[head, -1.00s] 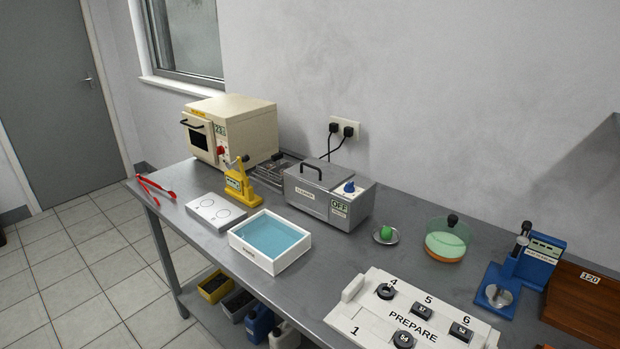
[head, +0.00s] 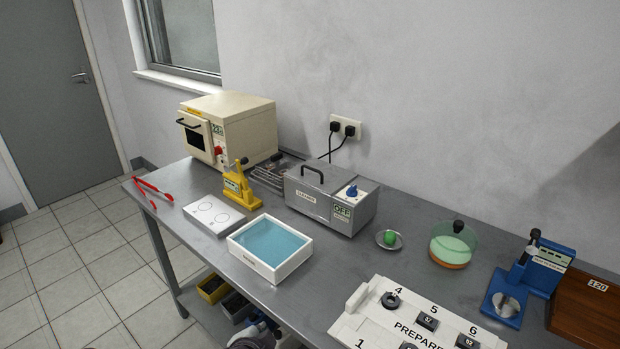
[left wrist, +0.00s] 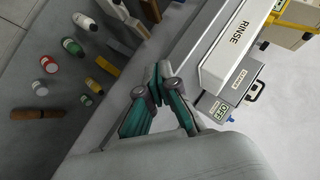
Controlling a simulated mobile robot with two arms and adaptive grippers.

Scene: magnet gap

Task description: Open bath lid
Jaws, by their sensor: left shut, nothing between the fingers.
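The bath is a grey metal box (head: 332,205) labelled CLEANER, with a blue knob and a display reading OFF. Its grey lid (head: 300,180) lies closed on top, with a black arched handle (head: 312,172). The bath also shows in the left wrist view (left wrist: 238,82), at the right beyond the white RINSE tray. My left gripper (left wrist: 156,85) is shut and empty, below the bench's front edge and apart from the bath. My right gripper is not in view.
The white RINSE tray (head: 270,265) of blue liquid stands in front of the bath. A yellow press (head: 240,188) is to its left, a green item on a small dish (head: 390,240) to its right. The white PREPARE board (head: 375,325) is at front right. Bottles (left wrist: 72,47) stand below.

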